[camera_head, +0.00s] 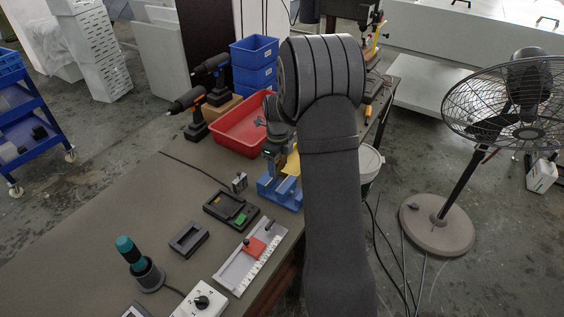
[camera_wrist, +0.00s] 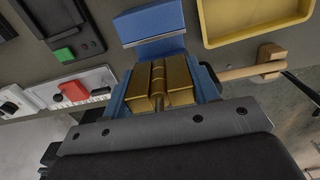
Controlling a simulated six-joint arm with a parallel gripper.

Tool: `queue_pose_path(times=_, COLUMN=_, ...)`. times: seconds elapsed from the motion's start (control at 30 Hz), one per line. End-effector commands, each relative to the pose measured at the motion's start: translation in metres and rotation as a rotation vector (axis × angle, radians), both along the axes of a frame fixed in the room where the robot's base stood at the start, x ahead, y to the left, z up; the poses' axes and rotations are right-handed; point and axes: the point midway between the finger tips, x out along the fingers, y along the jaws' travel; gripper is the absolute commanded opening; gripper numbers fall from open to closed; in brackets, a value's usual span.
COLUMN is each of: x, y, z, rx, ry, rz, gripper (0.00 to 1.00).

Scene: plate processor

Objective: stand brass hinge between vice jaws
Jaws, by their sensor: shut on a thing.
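The brass hinge (camera_wrist: 177,81) shows in the wrist view as two brass leaves with a rounded knuckle between them. My gripper (camera_wrist: 160,98) is shut on it, its grey mount across the lower part of that view. The blue vice (camera_wrist: 151,22) shows just beyond the hinge, with blue parts at both sides of the hinge. I cannot tell whether the hinge touches the jaws. In the head view my gripper (camera_head: 278,150) is above the blue vice (camera_head: 284,193) near the table's right edge. My arm partly covers this spot, and the hinge is not clear there.
A yellow tray (camera_wrist: 204,30) and a wooden handle (camera_wrist: 252,68) lie to the right in the wrist view. A red bin (camera_head: 236,140) and blue bins (camera_head: 254,50) stand behind the vice. A black box with a green part (camera_head: 231,211) and a white rail fixture (camera_head: 234,272) lie in front.

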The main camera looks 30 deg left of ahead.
Motion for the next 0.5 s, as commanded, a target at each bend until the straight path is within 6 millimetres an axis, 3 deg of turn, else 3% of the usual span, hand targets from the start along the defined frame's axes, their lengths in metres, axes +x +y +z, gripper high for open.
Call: queue_pose_path(times=0.5, x=-0.004, y=-0.001, z=-0.04, rx=-0.001, ry=0.001, rz=-0.003, gripper=0.25)
